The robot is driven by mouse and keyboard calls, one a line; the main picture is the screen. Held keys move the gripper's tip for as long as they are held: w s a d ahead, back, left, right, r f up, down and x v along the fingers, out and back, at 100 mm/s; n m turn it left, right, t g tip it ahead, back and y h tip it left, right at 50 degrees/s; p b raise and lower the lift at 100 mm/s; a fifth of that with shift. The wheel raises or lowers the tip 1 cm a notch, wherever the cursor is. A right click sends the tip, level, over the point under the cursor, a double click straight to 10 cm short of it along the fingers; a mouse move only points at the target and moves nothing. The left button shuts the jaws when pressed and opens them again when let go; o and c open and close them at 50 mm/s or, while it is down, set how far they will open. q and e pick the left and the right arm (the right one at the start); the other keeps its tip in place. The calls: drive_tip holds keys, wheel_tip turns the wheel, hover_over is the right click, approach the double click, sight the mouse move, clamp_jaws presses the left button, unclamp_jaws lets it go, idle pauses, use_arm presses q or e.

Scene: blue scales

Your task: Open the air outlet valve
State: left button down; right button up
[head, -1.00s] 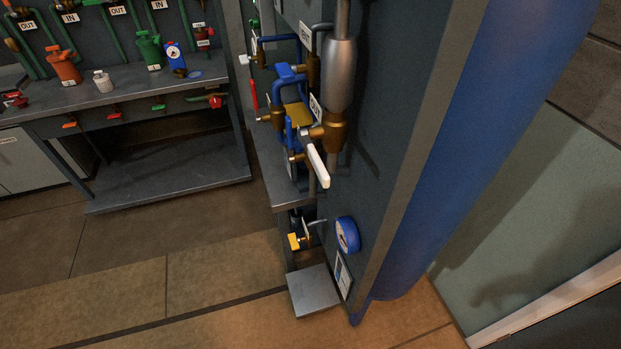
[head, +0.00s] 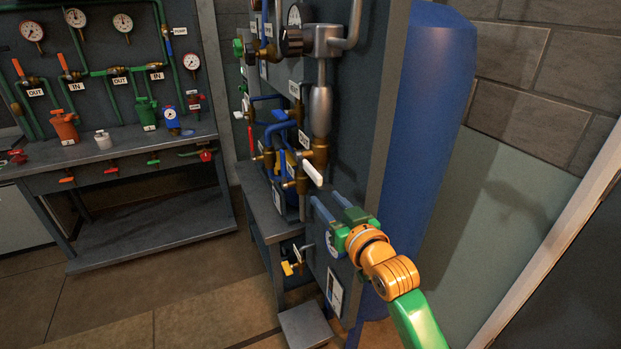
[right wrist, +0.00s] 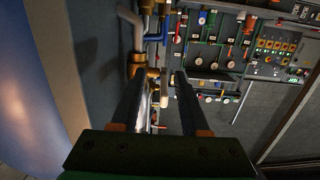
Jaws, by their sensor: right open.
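The valve with a white lever handle (head: 313,173) sits on a brass fitting below a silver cylinder, near an OUT label (head: 304,139). I take it for the air outlet valve. My right gripper (head: 325,203) is open and empty, just below and right of the white handle in the head view, apart from it. In the right wrist view, its two dark fingers (right wrist: 160,76) point toward the brass fitting (right wrist: 137,62) and pipes. A pale strip shows between the fingers, probably the handle. My left gripper is not in view.
The dark panel and blue tank (head: 430,120) stand close beside my right arm. A yellow-handled valve (head: 288,268) is lower down, above a small grey step (head: 305,326). A workbench (head: 110,160) with coloured valves stands at the left. The floor between is clear.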

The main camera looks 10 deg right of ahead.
sight(312, 168)
drive_tip(key=shift+t+y, duration=0.3)
drive_tip(key=shift+t, duration=0.2)
drive_tip(key=r, duration=0.3)
drive_tip(key=a+r, duration=0.1)
drive_tip(key=shift+s+r, duration=0.25)
drive_tip(key=shift+s, duration=0.1)
drive_tip(key=p+x, duration=0.1)
drive_tip(key=x, duration=0.6)
drive_tip(key=shift+d+f, duration=0.2)
drive_tip(key=shift+c, duration=0.2)
clamp_jaws()
